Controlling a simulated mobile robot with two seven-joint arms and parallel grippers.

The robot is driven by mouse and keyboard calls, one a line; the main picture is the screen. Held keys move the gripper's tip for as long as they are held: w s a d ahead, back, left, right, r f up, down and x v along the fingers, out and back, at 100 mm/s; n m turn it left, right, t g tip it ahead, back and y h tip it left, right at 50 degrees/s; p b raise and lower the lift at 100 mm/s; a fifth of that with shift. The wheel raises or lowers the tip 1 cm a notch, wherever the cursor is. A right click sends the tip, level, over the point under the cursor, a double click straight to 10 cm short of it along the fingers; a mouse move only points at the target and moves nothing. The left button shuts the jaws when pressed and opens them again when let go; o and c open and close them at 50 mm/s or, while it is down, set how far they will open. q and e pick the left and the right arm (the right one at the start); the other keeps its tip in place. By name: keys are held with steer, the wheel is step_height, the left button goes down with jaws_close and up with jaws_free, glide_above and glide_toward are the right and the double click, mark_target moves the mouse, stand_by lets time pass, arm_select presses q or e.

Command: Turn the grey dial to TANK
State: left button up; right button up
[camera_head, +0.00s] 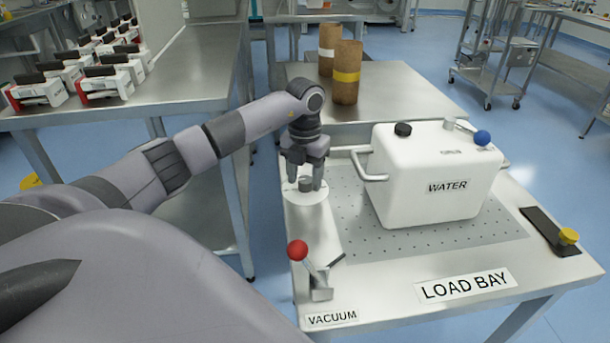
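The grey dial (306,186) is a short round knob on a white disc (305,196) at the left side of the steel table. No lettering on the disc can be read from here. My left gripper (305,178) points down over the dial from above. My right gripper is not in view.
A white WATER tank (428,177) with a side handle stands right of the dial on a perforated plate (460,240). A red-balled VACUUM lever (298,251) rises in front of the dial. A yellow knob (568,236) is at far right. Brown cylinders (346,72) stand behind.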

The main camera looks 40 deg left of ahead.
arm_select(q)
steer(key=c, duration=0.7)
